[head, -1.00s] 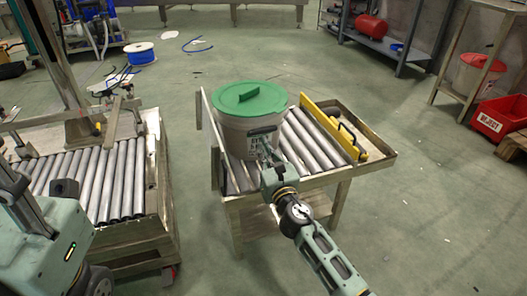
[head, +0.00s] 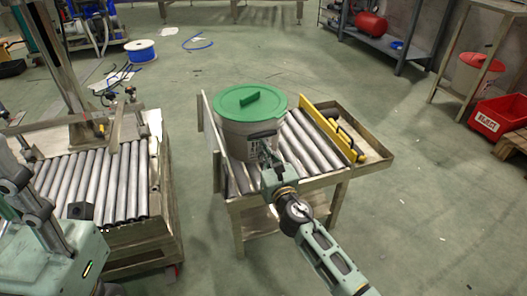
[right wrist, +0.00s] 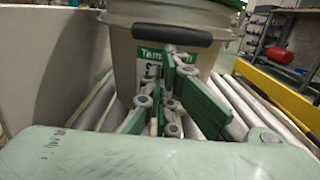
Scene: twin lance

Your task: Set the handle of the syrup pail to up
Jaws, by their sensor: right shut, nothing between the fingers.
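The syrup pail (head: 235,128) is grey-beige with a green lid (head: 249,101) and stands upright on a roller table. In the right wrist view the pail body (right wrist: 125,65) has a green and white label (right wrist: 152,60), partly hidden by my fingers. Its handle has a black grip (right wrist: 171,35) lying across the front of the pail, below the lid; the grip also shows in the head view (head: 262,135). My right gripper (head: 264,155) is shut and empty in front of the pail, just below the grip; its fingers (right wrist: 165,103) do not hold the handle. My left gripper is not distinguishable.
The roller table (head: 310,183) has a metal side plate left of the pail and a yellow bar (head: 332,128) at right. Another roller conveyor (head: 115,185) stands left, across a floor gap. A red bin (head: 498,118) is far right.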

